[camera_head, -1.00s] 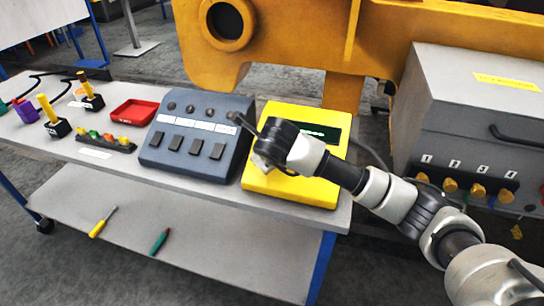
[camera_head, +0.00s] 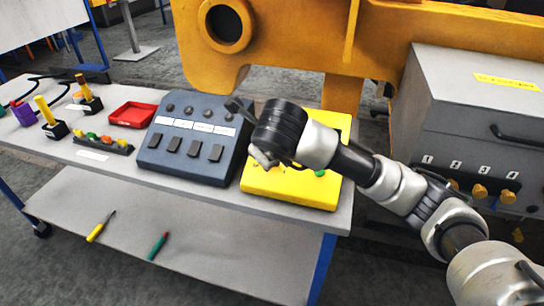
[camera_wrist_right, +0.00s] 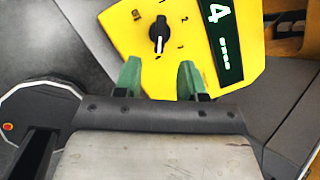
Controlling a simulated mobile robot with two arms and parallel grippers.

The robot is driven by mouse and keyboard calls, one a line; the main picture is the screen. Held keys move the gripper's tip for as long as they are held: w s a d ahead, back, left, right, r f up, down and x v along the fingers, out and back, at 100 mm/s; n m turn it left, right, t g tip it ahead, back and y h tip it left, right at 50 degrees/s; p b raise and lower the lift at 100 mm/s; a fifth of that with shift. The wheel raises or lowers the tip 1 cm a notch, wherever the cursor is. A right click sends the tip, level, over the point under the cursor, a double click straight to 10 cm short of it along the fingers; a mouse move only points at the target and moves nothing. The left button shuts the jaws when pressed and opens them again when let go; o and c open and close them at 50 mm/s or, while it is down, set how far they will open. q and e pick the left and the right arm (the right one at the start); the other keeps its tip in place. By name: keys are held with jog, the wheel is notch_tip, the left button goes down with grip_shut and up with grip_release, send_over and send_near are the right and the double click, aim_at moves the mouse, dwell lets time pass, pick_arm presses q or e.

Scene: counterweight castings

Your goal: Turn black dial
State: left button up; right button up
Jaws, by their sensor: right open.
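The black dial (camera_wrist_right: 159,35) with a white pointer line shows in the right wrist view, on the face of the yellow box (camera_wrist_right: 130,20), with small position marks around it. A dark display (camera_wrist_right: 222,30) with a green 4 and smaller characters is beside it. My right gripper (camera_wrist_right: 160,75) is open, its two green fingertips apart and empty, a short way from the dial and not around it. In the head view the yellow box (camera_head: 285,188) stands at the table's right end, and my right arm hides the dial and most of the display. My left gripper is not in view.
A grey-blue panel (camera_head: 180,178) with knobs and switches stands directly left of the yellow box. A red tray (camera_head: 132,114) and yellow-handled joysticks (camera_head: 45,110) are farther left. A grey cabinet (camera_head: 480,110) stands right. The lower shelf (camera_head: 215,245) holds two screwdrivers.

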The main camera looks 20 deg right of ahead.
jog(key=shift+v, duration=1.35)
